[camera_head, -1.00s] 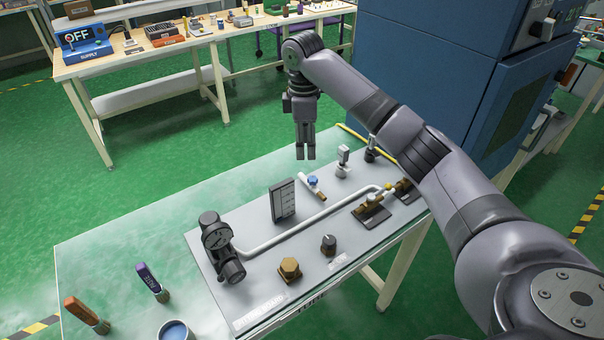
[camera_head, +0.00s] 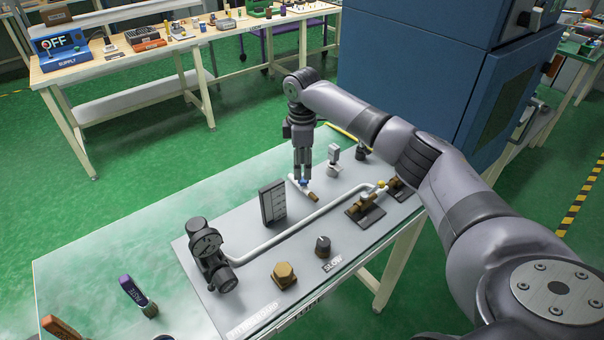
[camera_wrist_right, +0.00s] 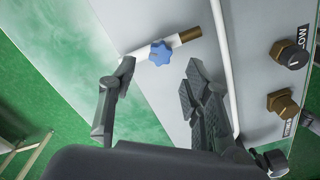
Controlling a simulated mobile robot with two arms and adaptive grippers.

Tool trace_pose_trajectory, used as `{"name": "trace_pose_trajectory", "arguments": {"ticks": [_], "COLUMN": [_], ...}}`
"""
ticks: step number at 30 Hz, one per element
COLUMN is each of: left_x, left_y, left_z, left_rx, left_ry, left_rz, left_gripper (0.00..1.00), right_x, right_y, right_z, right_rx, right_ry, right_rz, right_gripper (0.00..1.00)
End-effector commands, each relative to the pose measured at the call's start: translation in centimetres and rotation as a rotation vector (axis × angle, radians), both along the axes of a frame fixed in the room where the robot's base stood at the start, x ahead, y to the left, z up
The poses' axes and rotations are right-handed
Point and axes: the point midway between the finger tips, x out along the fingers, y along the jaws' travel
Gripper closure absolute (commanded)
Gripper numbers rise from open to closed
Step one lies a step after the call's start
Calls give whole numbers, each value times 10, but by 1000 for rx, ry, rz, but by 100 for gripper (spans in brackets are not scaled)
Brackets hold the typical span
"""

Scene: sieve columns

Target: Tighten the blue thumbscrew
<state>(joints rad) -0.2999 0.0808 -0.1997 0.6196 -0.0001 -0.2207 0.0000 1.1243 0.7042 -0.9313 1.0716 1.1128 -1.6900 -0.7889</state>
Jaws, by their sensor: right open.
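The blue thumbscrew (camera_wrist_right: 161,53) is a star-shaped knob on a short white pipe with a brass end (camera_wrist_right: 189,35), seen in the right wrist view. In the head view the thumbscrew (camera_head: 304,182) shows just below my right gripper (camera_head: 303,174), partly hidden by its fingertips. My right gripper (camera_wrist_right: 155,88) is open, pointing down, with its fingers on either side of the thumbscrew's line and nothing between them. Whether a finger touches the knob cannot be told. My left gripper is in neither view.
The grey panel also bears a black gauge (camera_head: 207,243), a scale plate (camera_head: 272,202), a long white pipe (camera_head: 285,236), a brass hex knob (camera_head: 284,275), a black dial (camera_head: 323,246) and brass fittings (camera_head: 363,206). A blue cabinet (camera_head: 430,75) stands behind my arm.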

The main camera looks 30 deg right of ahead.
Motion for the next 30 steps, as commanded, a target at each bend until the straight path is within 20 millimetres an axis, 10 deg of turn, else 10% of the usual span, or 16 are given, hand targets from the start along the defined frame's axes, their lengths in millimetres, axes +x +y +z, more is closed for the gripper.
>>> {"name": "trace_pose_trajectory", "arguments": {"ticks": [19, 30], "left_x": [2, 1], "left_y": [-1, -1], "left_z": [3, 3], "left_rx": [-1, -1], "left_ry": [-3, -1], "left_rz": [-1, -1], "left_gripper": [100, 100], "right_x": [0, 0], "right_y": [0, 0], "right_z": [-44, -44], "right_rx": [-1, -1], "right_ry": [-1, -1], "right_rz": [0, 0], "right_gripper": [56, 80]}}
